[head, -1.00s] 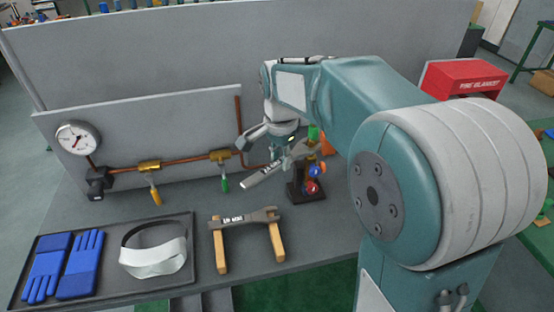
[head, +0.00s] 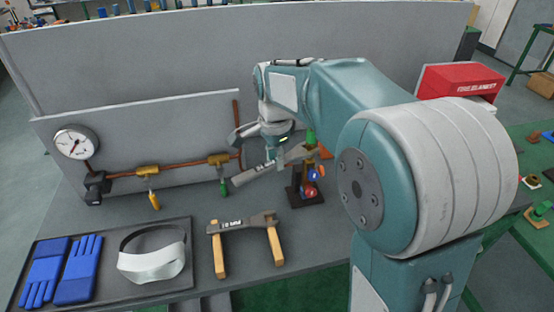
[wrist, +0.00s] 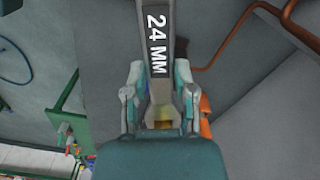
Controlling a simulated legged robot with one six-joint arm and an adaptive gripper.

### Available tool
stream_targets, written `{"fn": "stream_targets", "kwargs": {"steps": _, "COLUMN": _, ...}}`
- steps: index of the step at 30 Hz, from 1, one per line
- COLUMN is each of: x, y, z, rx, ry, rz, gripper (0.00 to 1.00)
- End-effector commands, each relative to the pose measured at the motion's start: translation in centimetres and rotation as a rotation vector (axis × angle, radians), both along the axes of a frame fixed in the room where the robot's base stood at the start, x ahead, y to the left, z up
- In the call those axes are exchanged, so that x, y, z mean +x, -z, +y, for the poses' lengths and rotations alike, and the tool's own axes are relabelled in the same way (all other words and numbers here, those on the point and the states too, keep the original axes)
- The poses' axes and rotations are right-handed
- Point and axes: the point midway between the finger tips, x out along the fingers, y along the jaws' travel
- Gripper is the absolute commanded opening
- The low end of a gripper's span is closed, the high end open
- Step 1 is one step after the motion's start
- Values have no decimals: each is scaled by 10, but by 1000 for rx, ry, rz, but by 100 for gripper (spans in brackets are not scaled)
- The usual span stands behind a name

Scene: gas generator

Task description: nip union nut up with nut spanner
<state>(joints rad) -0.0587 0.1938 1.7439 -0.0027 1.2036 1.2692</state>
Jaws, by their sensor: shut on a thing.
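My gripper (head: 272,152) is shut on the nut spanner (head: 256,173), held above the bench near the board's right end. In the wrist view the spanner (wrist: 157,60) lies between the fingers of my gripper (wrist: 160,92), its handle marked "24 MM". In the head view its handle end points down-left, close to the green-handled valve (head: 219,160); I cannot tell if they touch. The copper pipe (head: 190,166) runs along the board and also shows in the wrist view (wrist: 235,42). I cannot make out the union nut; my gripper and the spanner cover that area.
A dark stand (head: 308,197) with coloured parts stands just right of the held spanner. A gauge (head: 74,143) is at left. A tray (head: 195,262) holds blue gloves (head: 80,268) and a visor (head: 152,262). A grey panel stands behind.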

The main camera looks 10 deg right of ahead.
Motion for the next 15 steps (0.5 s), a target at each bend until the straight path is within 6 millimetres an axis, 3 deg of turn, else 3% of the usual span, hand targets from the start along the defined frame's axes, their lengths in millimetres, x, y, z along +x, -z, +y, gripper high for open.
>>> {"fn": "stream_targets", "kwargs": {"steps": 15, "x": 13, "y": -1, "z": 4, "rx": 0, "ry": 116, "rz": -4, "gripper": 0}}
